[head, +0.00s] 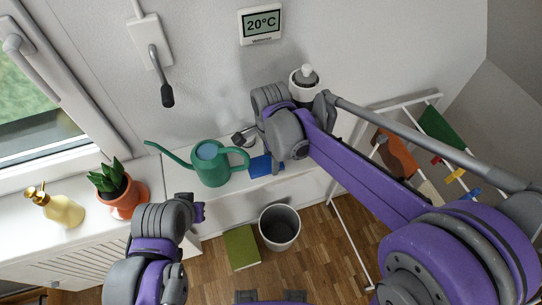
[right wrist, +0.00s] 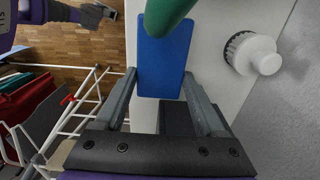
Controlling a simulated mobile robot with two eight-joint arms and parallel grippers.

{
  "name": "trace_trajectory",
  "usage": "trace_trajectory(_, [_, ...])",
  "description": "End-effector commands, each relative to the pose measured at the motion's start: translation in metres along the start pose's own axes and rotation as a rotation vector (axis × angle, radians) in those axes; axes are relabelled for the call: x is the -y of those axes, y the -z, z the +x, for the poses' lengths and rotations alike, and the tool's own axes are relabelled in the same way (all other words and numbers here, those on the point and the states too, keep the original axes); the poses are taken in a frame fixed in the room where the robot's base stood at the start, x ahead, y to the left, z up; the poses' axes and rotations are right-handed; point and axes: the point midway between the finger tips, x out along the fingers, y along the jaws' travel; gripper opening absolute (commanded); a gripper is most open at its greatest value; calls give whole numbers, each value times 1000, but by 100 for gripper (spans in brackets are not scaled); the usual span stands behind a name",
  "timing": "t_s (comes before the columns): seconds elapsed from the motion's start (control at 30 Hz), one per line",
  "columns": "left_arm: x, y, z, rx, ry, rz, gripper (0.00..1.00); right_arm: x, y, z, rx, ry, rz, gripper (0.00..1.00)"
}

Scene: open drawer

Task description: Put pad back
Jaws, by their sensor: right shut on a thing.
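The blue pad (head: 262,166) shows on the white ledge right of the green watering can (head: 212,164) in the head view. In the right wrist view, the blue pad (right wrist: 165,60) lies between the fingers of my right gripper (right wrist: 160,86), which is shut on it. The green can (right wrist: 168,12) covers the pad's far end there. I cannot tell whether the pad touches the ledge. In the head view my right wrist hides most of its gripper. My left arm is at the lower left, apart from the pad; its gripper (head: 198,212) is too unclear to judge.
A drying rack (head: 345,235) stands right.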

Motion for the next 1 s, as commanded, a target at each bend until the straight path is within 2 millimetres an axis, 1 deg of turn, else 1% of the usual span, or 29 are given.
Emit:
trace_trajectory(0.03, [0,2,-2,-2,0,0,0,0,0,0,0,1,0,27])
trace_trajectory(0.33, [0,0,0,0,0,0,0,-1,0,4,0,-1,0,27])
trace_trajectory(0.37, [0,0,0,0,0,0,0,-1,0,3,0,0,-1,77])
trace_trajectory(0.4, [0,0,0,0,0,0,0,-1,0,3,0,0,-1,84])
trace_trajectory(0.5, [0,0,0,0,0,0,0,-1,0,3,0,0,-1,100])
trace_trajectory(0.7, [0,0,0,-1,0,0,0,-1,0,3,0,0,-1,100])
trace_trajectory(0.8, [0,2,-1,-2,0,0,0,-1,0,-1,0,0,-1,100])
trace_trajectory(0.87, [0,2,-2,-2,0,0,0,-1,0,-7,0,0,-1,100])
trace_trajectory(0.97, [0,4,-3,-4,0,0,0,-1,0,-23,0,1,-1,100])
trace_trajectory(1.0, [0,4,-3,-4,0,0,0,-1,0,-32,0,1,-1,100])
